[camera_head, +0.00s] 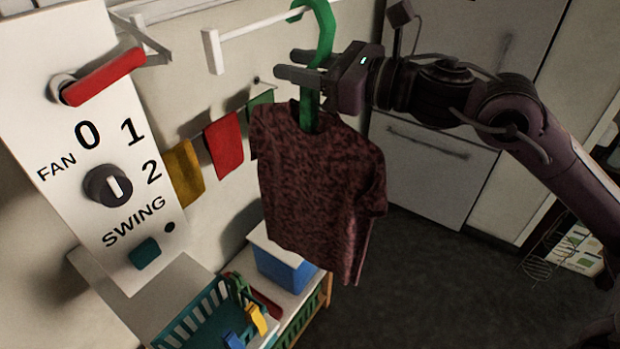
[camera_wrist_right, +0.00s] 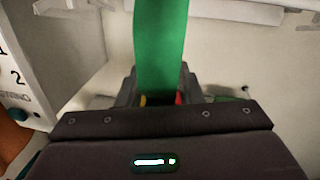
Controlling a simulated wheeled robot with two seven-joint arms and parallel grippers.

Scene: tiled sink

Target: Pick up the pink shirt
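The pink shirt (camera_head: 318,190) looks dark pink with a mottled pattern. It hangs upright from a green hanger (camera_head: 326,28) at the centre of the head view. The hanger's hook curves over near the white rod (camera_head: 262,24); I cannot tell if it rests on it. My right gripper (camera_head: 293,66) is at the hanger's neck, above the shirt's collar, its fingers apart and pointing left. In the right wrist view the green hanger (camera_wrist_right: 160,45) fills the space between the fingers (camera_wrist_right: 160,95). Whether they press on it is unclear. My left gripper is out of view.
A white fan panel (camera_head: 100,150) with a red lever and knob stands at the left. Yellow (camera_head: 184,172) and red (camera_head: 223,145) cloths hang on the wall. Below are a teal basket (camera_head: 195,325) and a blue box (camera_head: 280,268).

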